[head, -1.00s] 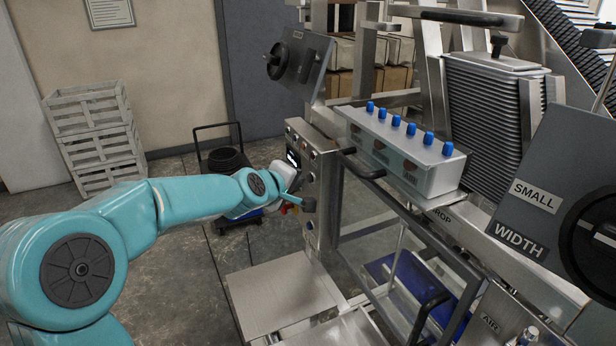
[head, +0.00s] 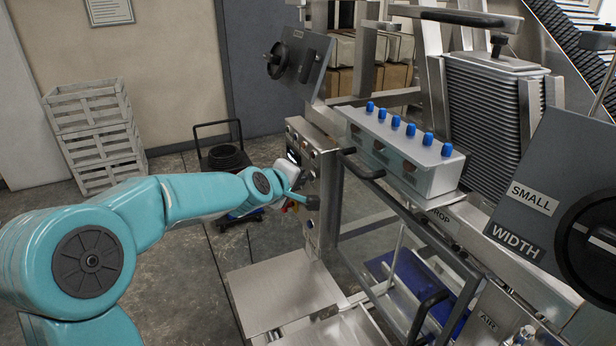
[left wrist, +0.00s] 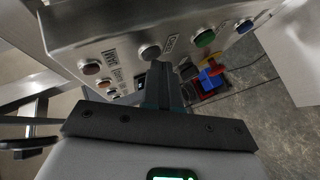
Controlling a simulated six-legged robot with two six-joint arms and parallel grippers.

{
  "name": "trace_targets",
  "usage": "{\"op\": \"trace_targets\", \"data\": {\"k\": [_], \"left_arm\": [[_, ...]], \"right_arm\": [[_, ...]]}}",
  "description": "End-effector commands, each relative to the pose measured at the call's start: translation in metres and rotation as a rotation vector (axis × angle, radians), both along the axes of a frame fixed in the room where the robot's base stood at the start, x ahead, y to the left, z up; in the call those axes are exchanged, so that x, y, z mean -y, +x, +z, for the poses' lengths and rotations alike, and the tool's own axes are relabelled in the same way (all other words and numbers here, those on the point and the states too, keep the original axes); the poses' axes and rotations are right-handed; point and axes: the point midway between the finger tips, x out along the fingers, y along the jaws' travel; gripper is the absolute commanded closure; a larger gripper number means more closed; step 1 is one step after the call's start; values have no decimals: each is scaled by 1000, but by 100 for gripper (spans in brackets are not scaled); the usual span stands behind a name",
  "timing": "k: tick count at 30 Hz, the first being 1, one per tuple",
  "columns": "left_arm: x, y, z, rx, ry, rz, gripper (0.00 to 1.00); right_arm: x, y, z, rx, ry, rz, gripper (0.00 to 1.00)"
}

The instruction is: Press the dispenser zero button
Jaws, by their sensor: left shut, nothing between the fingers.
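A steel control panel (head: 327,165) stands upright at the left end of the machine. My left gripper (head: 314,202) is shut and empty at the panel's face. In the left wrist view its dark fingers (left wrist: 157,78) point at the panel, their tips just below a round metal button (left wrist: 149,50); whether they touch it I cannot tell. The small labels are too blurred to read, so I cannot tell which button is zero. My right gripper is not in view.
A steel box with blue knobs (head: 415,160) and a handled frame stand right of the panel. Red, yellow and blue parts (left wrist: 211,75) show beyond the panel. White crates (head: 97,130) stand at the left wall.

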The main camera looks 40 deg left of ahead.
Motion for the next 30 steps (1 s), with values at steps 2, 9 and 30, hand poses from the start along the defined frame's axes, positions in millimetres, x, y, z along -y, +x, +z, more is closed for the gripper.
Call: {"op": "trace_targets", "data": {"k": [2, 9, 30], "left_arm": [[1, 1, 0, 0, 0, -1, 100], [1, 1, 0, 0, 0, 0, 100], [-7, -15, 0, 0, 0, 0, 100]], "right_arm": [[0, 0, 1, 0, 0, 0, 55], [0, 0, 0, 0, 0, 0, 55], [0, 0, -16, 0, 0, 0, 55]]}}
